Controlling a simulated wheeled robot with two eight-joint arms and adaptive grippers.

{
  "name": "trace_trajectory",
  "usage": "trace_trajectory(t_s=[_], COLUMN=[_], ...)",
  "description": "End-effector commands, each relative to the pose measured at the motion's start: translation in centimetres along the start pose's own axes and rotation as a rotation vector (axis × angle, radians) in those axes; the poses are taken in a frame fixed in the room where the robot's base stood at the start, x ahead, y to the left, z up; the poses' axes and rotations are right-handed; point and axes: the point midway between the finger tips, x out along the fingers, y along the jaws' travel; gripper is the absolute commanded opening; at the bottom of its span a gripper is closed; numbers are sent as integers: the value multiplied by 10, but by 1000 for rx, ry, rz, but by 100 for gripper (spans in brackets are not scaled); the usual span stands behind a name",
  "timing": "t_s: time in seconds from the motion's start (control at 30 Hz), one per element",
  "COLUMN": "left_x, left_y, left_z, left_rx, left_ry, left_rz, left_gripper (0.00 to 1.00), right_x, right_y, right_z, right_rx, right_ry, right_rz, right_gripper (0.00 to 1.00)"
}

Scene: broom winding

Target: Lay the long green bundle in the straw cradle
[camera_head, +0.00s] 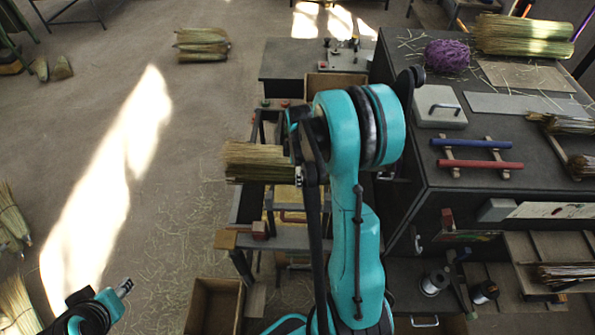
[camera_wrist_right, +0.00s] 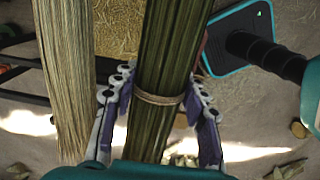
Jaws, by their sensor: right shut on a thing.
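In the right wrist view, a long green bundle (camera_wrist_right: 165,65) with a tan band runs between the fingers of my right gripper (camera_wrist_right: 160,105), which is shut on it. A paler straw bundle (camera_wrist_right: 62,80) lies beside it on the left. In the head view, straw ends (camera_head: 255,162) stick out left of my right arm; the arm hides the rest and the right gripper's fingers. I cannot tell for certain which stand is the straw cradle.
A dark workbench (camera_head: 400,140) at right carries a purple ball (camera_head: 446,55), a straw bundle (camera_head: 525,35) and blue (camera_head: 472,143) and red (camera_head: 480,164) rods. An empty wooden box (camera_head: 214,305) stands at the bottom. Open floor lies left, with another bundle (camera_head: 202,45) farther back.

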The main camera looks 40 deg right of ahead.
Motion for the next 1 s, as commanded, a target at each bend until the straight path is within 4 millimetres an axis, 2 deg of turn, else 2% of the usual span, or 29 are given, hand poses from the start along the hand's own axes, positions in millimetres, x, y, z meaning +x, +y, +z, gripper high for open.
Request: trace_trajectory(t_s=[0.6,0.77,1.0], left_x=[49,55,54], left_y=[0,0,0], left_z=[35,39,38], left_rx=[0,0,0], left_ry=[0,0,0], left_rz=[0,0,0], left_gripper=[40,40,40], right_x=[77,84,83], right_y=[0,0,0], right_z=[-1,-1,-1], right_rx=[0,0,0], right_ry=[0,0,0], right_rz=[0,0,0], right_gripper=[13,13,13])
